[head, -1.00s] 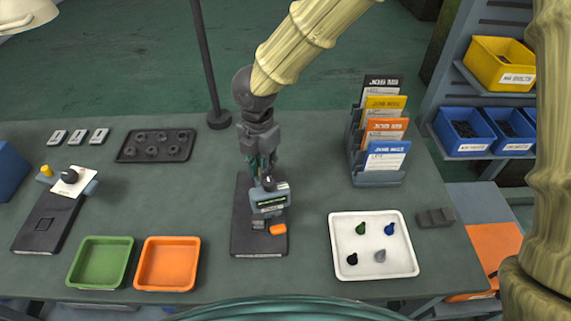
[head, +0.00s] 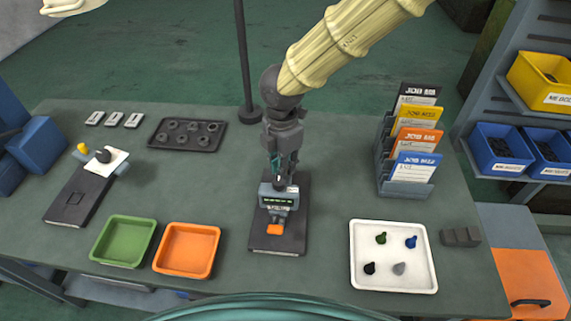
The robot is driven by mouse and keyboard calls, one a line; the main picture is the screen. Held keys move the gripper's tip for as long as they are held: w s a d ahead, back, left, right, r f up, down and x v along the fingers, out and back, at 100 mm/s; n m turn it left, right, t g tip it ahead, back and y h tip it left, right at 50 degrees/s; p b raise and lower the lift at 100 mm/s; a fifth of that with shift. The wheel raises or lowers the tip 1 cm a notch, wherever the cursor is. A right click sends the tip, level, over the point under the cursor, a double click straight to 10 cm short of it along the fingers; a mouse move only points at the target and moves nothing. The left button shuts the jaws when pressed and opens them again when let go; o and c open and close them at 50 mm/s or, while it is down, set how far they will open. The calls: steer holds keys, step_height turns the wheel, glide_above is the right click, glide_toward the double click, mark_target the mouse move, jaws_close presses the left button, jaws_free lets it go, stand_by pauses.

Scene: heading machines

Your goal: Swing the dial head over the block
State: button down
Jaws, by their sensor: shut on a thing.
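The dial head (head: 278,197) is a grey-blue box with a dark display, an orange piece (head: 274,229) at its front. It stands above a dark flat base (head: 290,243) at the table's middle and is roughly in line with that base. My gripper (head: 279,172) reaches down from behind and is shut on the top of the dial head; the exact grip is partly hidden. The small grey block on the base is not visible now; the head covers that part of the base.
A second dark base (head: 72,203) with a white card and yellow knob is at left. Green (head: 124,241) and orange (head: 187,250) trays are left of the dial base. A white tray (head: 393,281) with small coloured pieces is at right. A card rack (head: 404,187) and lamp pole (head: 243,60) stand behind.

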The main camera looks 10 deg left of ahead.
steer(key=c, duration=1.3)
jaws_free()
steer(key=shift+a, duration=0.1)
steer(key=shift+r, duration=0.1)
step_height(320, 180, up, 12)
steer(key=shift+f, duration=0.1)
